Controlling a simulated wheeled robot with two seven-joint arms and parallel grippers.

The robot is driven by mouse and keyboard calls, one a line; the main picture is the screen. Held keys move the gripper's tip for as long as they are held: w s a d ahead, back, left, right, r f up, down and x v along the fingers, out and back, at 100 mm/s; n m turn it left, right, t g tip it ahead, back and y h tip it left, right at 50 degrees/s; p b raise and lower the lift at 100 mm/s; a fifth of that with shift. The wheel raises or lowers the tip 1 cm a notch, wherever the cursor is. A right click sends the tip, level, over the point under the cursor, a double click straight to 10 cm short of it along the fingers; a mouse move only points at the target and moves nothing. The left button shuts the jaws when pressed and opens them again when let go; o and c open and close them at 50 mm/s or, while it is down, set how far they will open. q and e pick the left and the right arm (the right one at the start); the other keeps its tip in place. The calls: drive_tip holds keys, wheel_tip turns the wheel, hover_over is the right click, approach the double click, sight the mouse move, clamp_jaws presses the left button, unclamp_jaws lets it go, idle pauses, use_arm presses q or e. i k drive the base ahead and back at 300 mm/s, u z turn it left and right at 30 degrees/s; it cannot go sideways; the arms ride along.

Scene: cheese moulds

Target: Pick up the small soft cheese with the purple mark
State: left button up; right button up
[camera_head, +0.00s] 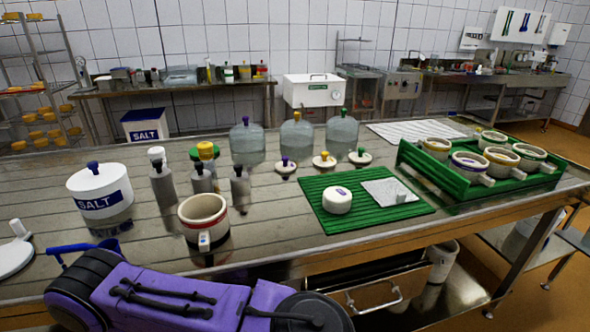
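A small round white cheese (337,203) with a purple mark on top sits on the left part of a ribbed green mat (345,222), on the metal table. Nothing touches it from above. A grey-white cloth or sheet (388,191) with a small pale piece on it lies just right of the cheese on the same mat. No gripper fingers show in the head view, neither left nor right.
A white mould with a red band (203,222) stands left of the mat, beside several grey bottles. A salt pot (99,192) is farther left. A green crate (428,176) with several moulds stands right. Knobbed lids (324,161) and glass domes (341,135) stand behind.

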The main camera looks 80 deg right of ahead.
sight(337, 200)
drive_tip(key=u, duration=0.7)
drive_tip(key=i, duration=0.45)
drive_tip(key=z, duration=3.05)
